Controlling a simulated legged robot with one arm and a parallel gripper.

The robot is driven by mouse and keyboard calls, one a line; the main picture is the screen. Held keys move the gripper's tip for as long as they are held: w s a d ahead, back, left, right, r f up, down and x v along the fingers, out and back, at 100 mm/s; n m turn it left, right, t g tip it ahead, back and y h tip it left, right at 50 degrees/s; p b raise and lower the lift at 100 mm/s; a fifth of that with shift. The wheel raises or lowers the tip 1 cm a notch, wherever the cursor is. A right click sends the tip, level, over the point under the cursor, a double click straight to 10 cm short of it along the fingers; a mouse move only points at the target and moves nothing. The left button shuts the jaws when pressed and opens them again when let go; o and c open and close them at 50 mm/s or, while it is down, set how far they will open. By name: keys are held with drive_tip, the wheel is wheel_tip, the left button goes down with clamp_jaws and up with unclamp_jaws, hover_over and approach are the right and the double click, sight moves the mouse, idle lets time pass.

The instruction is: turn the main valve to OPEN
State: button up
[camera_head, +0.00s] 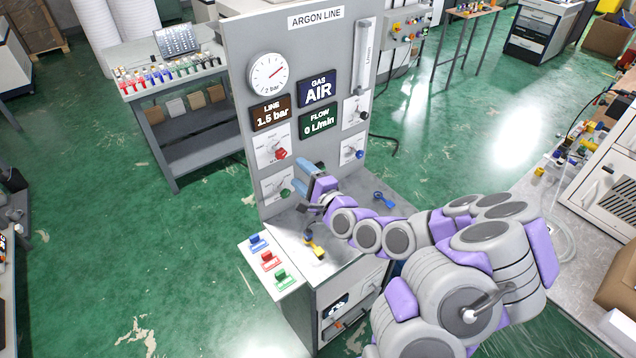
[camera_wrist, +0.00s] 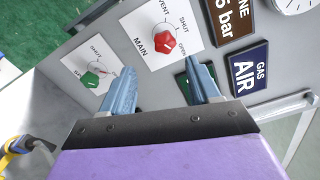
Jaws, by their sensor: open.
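The main valve is a red knob (camera_wrist: 166,43) on a white plate marked MAIN, VENT, SHUT and OPEN, in the upper middle of the wrist view. In the head view the red knob (camera_head: 281,153) is on the grey ARGON LINE panel (camera_head: 240,60), left of centre. I cannot tell surely which mark the knob points to. My gripper (camera_wrist: 158,68) is open, its two blue fingers apart and empty. In the head view my gripper (camera_head: 303,178) is in front of the panel, right of and below the red knob, apart from it.
A green knob (camera_wrist: 90,79) is beside the main valve plate. A blue knob (camera_head: 360,154) and a black knob (camera_head: 364,115) are on the panel's right. The displays read GAS AIR (camera_head: 318,91), LINE 1.5 bar and FLOW 0 L/min. Yellow (camera_head: 316,249) and blue (camera_head: 384,200) pieces lie on the bench.

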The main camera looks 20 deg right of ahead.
drive_tip(key=p+v, duration=0.6)
drive_tip(key=p, duration=0.5)
drive_tip(key=shift+s+d, duration=0.2)
drive_tip(key=shift+s, duration=0.15)
drive_tip(key=shift+a, duration=0.1)
idle(0.5)
